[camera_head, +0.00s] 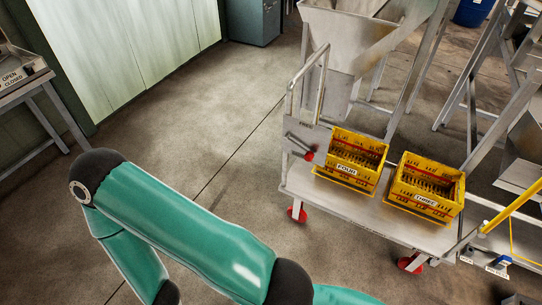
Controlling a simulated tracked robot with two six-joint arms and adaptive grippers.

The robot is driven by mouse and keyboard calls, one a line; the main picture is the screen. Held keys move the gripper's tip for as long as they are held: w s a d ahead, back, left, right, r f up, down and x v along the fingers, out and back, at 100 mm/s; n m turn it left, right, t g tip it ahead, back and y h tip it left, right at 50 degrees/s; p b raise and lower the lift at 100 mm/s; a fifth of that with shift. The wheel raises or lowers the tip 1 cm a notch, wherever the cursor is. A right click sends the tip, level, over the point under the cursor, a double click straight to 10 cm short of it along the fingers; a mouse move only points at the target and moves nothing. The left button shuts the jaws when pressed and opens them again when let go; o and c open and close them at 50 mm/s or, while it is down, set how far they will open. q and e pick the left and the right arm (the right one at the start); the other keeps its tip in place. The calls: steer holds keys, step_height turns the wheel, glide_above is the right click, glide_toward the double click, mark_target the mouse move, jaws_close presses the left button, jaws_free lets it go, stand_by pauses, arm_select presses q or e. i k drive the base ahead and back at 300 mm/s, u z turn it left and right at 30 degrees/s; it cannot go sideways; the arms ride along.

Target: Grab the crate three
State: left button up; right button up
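The crate three (427,187) is a yellow crate labelled "THREE" on the right part of a metal cart (367,221). Its top is open and dark slats or gaps show inside. A similar yellow crate (351,161), labelled "FOUR", stands to its left on the same cart, with a gap between them. A green arm of mine with dark joints crosses the lower left and bottom of the view, apart from the crates. Neither of my grippers shows.
The cart has red wheels (297,214) and an upright handle (308,80) at its left. A metal hopper and frame (335,50) stand behind it. A yellow rail (513,205) is at the right. The concrete floor (215,140) left of the cart is clear.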

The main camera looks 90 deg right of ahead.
mark_target(422, 201)
steer(key=u, duration=0.55)
steer(key=i, duration=0.35)
steer(key=z, duration=2.35)
steer(key=i, duration=0.15)
steer(key=z, duration=1.35)
steer(key=k, duration=0.4)
steer(key=z, duration=0.45)
steer(key=i, duration=1.2)
steer(key=u, duration=0.4)
steer(key=i, duration=0.7)
steer(key=z, duration=0.05)
